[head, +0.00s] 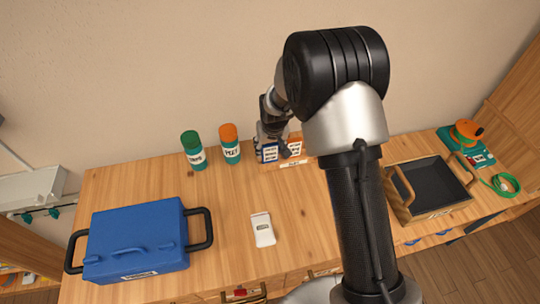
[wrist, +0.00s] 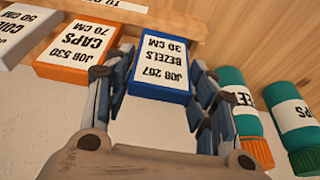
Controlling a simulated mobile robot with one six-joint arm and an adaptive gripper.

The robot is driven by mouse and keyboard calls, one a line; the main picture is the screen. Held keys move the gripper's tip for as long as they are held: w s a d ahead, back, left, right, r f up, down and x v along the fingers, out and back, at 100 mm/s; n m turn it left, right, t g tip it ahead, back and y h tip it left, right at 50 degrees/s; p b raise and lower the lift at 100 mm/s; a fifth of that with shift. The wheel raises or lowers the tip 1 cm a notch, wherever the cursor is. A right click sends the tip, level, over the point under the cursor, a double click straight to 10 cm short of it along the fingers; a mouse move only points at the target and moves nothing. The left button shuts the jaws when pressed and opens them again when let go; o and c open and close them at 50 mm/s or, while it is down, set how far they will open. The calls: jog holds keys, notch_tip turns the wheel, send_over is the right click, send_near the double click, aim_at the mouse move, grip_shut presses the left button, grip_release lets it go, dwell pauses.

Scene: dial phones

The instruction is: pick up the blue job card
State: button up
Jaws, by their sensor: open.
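The blue job card (wrist: 162,62) has a blue border around a white face with black print reading JOB 207, BEZELS, 30 CM, upside down in the wrist view. It stands in a wooden rack (wrist: 215,14) beside an orange-bordered card (wrist: 82,48). My gripper (wrist: 161,66) is open, with one finger on each side of the blue card; whether either finger touches it I cannot tell. In the head view the blue card (head: 268,153) shows at the back of the bench, below my gripper (head: 272,138), partly hidden by it.
Two teal bottles, one orange-capped (head: 230,143) and one green-capped (head: 193,150), stand left of the rack. The wall is close behind the rack.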

aim_at(269, 150)
jog(key=x, duration=0.3)
jog(key=shift+b, duration=0.3)
jog(key=shift+r, duration=0.1)
jog(key=c, duration=0.7)
jog(key=shift+o, duration=0.2)
